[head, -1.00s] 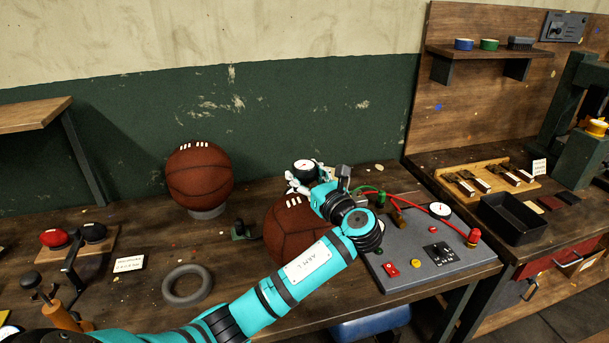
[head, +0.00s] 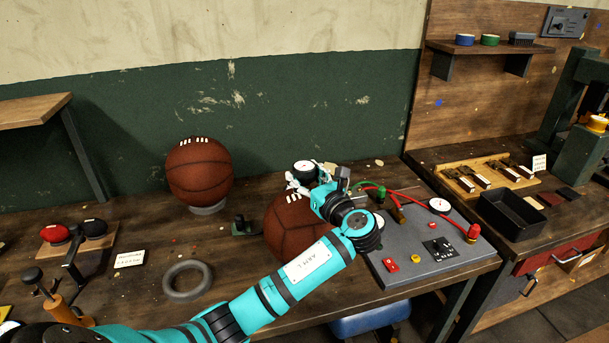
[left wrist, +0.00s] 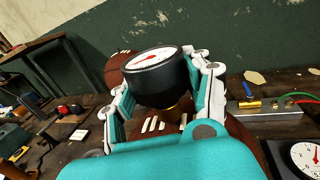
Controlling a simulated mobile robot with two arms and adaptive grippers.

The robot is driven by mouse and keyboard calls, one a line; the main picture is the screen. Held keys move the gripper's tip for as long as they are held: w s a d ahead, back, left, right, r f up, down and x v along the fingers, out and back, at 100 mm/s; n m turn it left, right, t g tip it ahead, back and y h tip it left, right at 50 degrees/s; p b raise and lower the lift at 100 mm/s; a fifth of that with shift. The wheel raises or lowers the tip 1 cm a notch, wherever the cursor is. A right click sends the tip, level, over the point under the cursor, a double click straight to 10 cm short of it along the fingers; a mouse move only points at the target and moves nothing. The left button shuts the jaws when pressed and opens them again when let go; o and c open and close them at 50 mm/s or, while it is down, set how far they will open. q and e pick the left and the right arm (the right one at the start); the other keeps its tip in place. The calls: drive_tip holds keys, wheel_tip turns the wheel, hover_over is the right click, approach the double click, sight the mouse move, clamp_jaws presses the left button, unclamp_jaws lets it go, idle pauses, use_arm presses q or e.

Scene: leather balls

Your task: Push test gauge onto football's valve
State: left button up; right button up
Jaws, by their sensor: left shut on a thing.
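The test gauge (left wrist: 158,72), black with a white dial, is between the fingers of my left gripper (left wrist: 165,95), which is shut on it. In the head view the gauge (head: 305,171) and left gripper (head: 308,182) are above the near football (head: 290,225), a brown ball with white laces. In the left wrist view a brass stem shows under the gauge, close over the ball (left wrist: 160,127) beside its laces. The valve is hidden, and I cannot tell whether the stem touches it. My right gripper is not in view.
Another brown ball (head: 200,172) sits on a ring stand at the back left. A grey panel (head: 410,270) with hoses and a dial lies right of the near ball. A grey ring (head: 187,281) lies at the front left. A black tray (head: 512,218) stands further right.

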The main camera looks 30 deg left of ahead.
use_arm(q)
drive_tip(key=shift+f+p, duration=0.15)
drive_tip(key=shift+p, duration=0.25)
drive_tip(key=shift+f, duration=0.1)
idle(0.7)
drive_tip(key=shift+f, duration=0.35)
drive_tip(key=o, duration=1.1)
drive_tip(key=shift+o, duration=0.2)
drive_tip(key=v, duration=1.2)
